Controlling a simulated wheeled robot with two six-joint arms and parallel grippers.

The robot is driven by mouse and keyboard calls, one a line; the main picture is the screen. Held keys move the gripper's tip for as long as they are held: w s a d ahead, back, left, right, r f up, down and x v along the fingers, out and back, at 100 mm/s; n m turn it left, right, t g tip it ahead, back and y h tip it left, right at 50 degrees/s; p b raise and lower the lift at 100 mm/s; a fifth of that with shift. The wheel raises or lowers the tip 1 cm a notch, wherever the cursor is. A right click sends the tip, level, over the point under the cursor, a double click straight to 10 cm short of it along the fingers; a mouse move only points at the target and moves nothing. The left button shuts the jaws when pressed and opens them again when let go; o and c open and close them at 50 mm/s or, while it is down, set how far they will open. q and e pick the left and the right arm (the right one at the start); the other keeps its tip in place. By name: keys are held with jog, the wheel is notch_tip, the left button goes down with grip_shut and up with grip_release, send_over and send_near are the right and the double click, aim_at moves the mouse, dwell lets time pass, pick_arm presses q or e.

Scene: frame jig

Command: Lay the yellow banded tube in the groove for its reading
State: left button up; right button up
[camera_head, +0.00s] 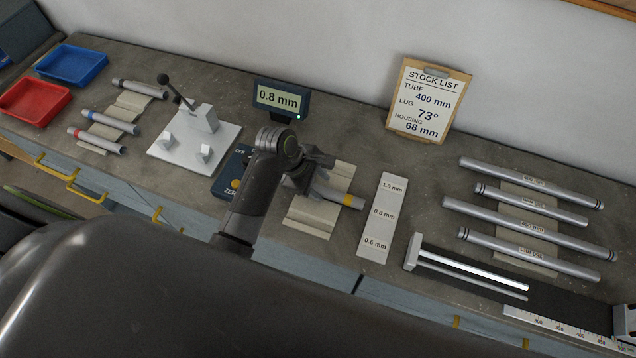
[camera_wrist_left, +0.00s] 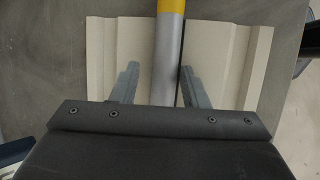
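The yellow banded tube (camera_head: 353,202) lies on a beige ridged rest (camera_head: 312,215). Its grey body and yellow band (camera_wrist_left: 171,6) also show in the left wrist view. My left gripper (camera_head: 305,180) is over the tube's near part. In the wrist view its two fingers (camera_wrist_left: 156,85) stand apart, one on each side of the tube. The left finger has a clear gap to it and the right finger is very close. A white strip (camera_head: 382,218) marked 1.0, 0.8 and 0.6 mm lies right of the rest. The display (camera_head: 280,99) reads 0.8 mm. My right gripper is not in view.
Left are a white gauge stand (camera_head: 190,150), a ZERO control box (camera_head: 226,180), several banded tubes (camera_head: 110,122) and red (camera_head: 33,102) and blue (camera_head: 71,67) trays. Right are long tubes (camera_head: 530,225), a rail fixture (camera_head: 470,270) and a stock list board (camera_head: 428,100).

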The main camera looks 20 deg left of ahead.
pick_arm(q)
jog(key=shift+s+f, duration=0.45)
jog(key=shift+s, duration=0.05)
jog(key=shift+a+r, duration=0.1)
jog(key=w+v, duration=0.1)
jog(key=v, duration=1.6)
jog(key=shift+r+b, duration=0.35)
jog(key=shift+r, duration=0.2)
